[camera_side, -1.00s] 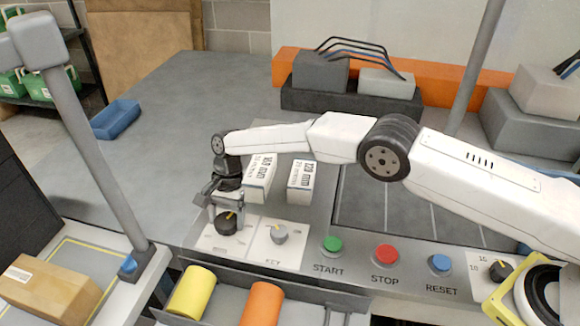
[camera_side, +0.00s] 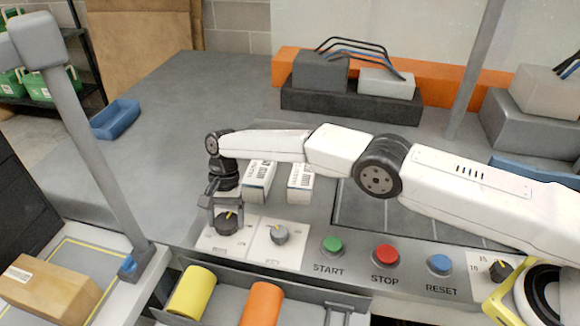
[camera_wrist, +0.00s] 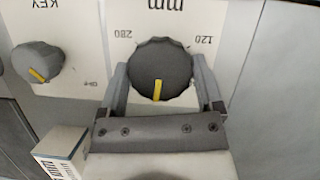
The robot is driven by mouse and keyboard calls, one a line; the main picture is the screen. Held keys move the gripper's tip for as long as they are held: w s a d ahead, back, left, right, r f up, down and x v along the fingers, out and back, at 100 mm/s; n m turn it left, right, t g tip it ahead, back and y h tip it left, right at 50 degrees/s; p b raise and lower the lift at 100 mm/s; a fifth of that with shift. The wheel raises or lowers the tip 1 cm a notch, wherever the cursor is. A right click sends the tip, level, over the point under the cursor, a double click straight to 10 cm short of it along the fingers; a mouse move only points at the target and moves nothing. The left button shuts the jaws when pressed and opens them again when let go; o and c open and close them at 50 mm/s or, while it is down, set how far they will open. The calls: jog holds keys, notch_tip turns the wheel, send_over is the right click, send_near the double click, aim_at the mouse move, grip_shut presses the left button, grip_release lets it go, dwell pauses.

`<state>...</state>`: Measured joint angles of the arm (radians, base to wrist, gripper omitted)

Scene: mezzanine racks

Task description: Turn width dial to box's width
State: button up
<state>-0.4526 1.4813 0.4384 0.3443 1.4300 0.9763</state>
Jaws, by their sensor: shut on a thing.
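The width dial (camera_wrist: 160,70) is a dark ribbed knob with a yellow pointer line, on a white plate marked "mm", 280 and 120. In the wrist view its pointer aims down the picture, away from the "mm" print. In the side view the dial (camera_side: 228,224) is partly covered by my gripper (camera_side: 227,212). The gripper's two fingers (camera_wrist: 161,80) stand on opposite sides of the dial and are shut on it. The brown box (camera_side: 50,290) with a white label lies at the lower left; its label is too small to read.
The KEY knob (camera_side: 279,234), grey with a yellow pointer, is beside the width dial. Two white blocks with mm print (camera_side: 258,180) stand just behind. START (camera_side: 332,244), STOP (camera_side: 386,256) and RESET (camera_side: 439,263) buttons lie to the right. Yellow and orange rolls (camera_side: 193,291) lie in front.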

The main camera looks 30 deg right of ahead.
aim_at(227, 219)
jog(key=o, duration=1)
jog(key=shift+r, duration=0.1)
jog(key=shift+v, duration=2.45)
jog(key=shift+r, duration=3.45)
